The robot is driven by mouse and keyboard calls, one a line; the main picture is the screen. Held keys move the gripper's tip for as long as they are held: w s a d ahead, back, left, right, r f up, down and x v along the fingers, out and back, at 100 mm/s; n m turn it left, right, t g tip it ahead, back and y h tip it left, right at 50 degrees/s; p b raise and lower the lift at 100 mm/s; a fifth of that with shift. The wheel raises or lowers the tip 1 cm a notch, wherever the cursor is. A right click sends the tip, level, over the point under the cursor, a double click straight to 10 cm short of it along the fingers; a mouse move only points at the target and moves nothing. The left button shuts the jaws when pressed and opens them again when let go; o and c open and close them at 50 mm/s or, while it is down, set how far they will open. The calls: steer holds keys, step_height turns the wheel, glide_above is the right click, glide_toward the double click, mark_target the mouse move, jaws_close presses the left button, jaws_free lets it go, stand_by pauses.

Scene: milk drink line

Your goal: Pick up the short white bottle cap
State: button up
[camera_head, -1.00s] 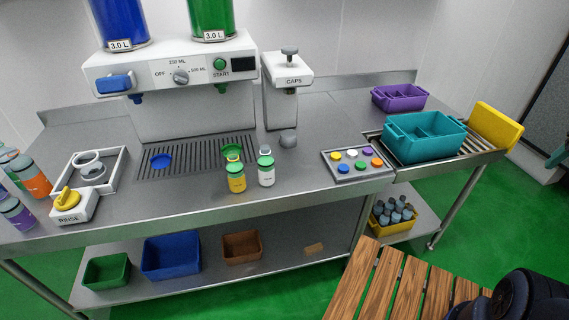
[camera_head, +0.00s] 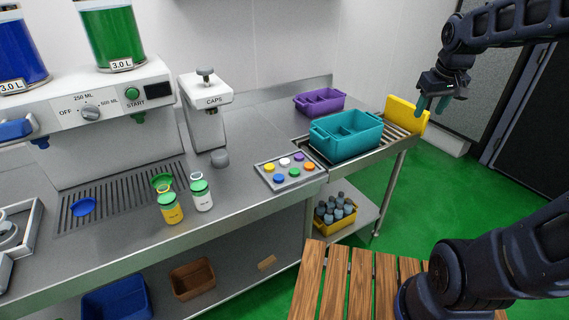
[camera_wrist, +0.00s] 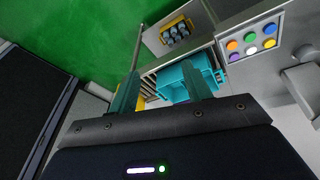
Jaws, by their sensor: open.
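The short white cap (camera_head: 285,162) lies in the back row of a grey cap tray (camera_head: 279,183), between a yellow cap (camera_head: 269,167) and a purple cap (camera_head: 299,157). It also shows in the wrist view (camera_wrist: 250,50), at the upper right. My gripper (camera_head: 432,105) is open and empty, raised in the air at the upper right, well away from the cap tray. In the wrist view its two fingers (camera_wrist: 160,85) are spread apart with nothing held between them.
A teal crate (camera_head: 319,135) on the roller rack stands between my gripper and the cap tray. A purple bin (camera_head: 320,92) is behind it. The caps machine (camera_head: 207,103) and two bottles, yellow (camera_head: 171,210) and white (camera_head: 204,200), stand left of the tray.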

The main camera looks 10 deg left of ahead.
steer(key=w+a+f+n+g, duration=0.1)
steer(key=w+a+f+n, duration=0.25)
steer(key=w+a, duration=0.6)
steer(key=n+g, duration=0.2)
steer(key=n, duration=0.8)
glide_above(283, 161)
step_height(283, 161, down, 21)
steer(key=f, duration=0.5)
steer(key=shift+w+d, duration=0.15)
steer(key=shift+d, duration=0.25)
steer(key=shift+a+f, duration=0.2)
steer(key=shift+f, duration=1.2)
steer(key=shift+a+f, duration=0.15)
steer(key=shift+f, duration=1.2)
steer(key=c, duration=0.7)
